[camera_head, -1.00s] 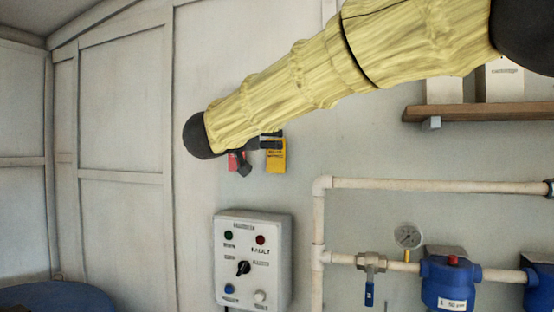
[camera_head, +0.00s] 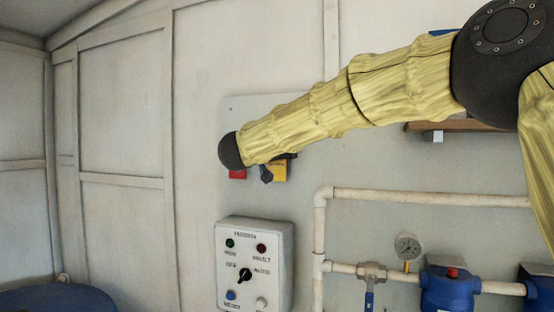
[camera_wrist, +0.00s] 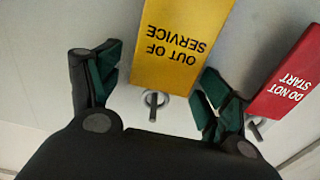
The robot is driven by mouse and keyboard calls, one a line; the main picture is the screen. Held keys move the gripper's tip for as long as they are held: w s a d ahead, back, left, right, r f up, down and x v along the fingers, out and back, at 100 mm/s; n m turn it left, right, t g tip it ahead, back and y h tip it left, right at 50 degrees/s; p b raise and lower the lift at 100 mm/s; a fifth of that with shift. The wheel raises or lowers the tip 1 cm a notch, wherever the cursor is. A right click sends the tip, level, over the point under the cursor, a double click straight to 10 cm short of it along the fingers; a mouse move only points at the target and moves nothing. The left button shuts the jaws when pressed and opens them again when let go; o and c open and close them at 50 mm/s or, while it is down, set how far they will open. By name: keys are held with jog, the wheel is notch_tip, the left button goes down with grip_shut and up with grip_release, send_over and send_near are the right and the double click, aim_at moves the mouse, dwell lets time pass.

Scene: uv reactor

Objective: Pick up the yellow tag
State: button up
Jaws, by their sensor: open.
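The yellow tag (camera_wrist: 178,45) reads "OUT OF SERVICE", upside down in the wrist view, and hangs against the wall panel by a small ring and hook (camera_wrist: 154,100). In the head view the yellow tag (camera_head: 280,172) is partly hidden by my arm and gripper. My gripper (camera_wrist: 152,82) is open. One finger is to the left of the tag's ring end and the other to the right, with the ring between them. Nothing is held. My gripper also shows, mostly hidden, in the head view (camera_head: 276,168).
A red "DO NOT START" tag (camera_wrist: 292,75) hangs close beside my right finger, and it also shows in the head view (camera_head: 237,174). Below are a control box (camera_head: 255,262), white pipes (camera_head: 430,197), a gauge (camera_head: 407,246) and blue housings (camera_head: 448,288). A shelf (camera_head: 455,125) is behind my arm.

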jog(key=shift+a, duration=0.1)
jog(key=shift+c, duration=1.2)
jog(key=c, duration=0.7)
jog(key=shift+r+b, duration=0.25)
jog(key=shift+b, duration=0.35)
jog(key=b+v, duration=0.5)
jog(key=v, duration=1.3)
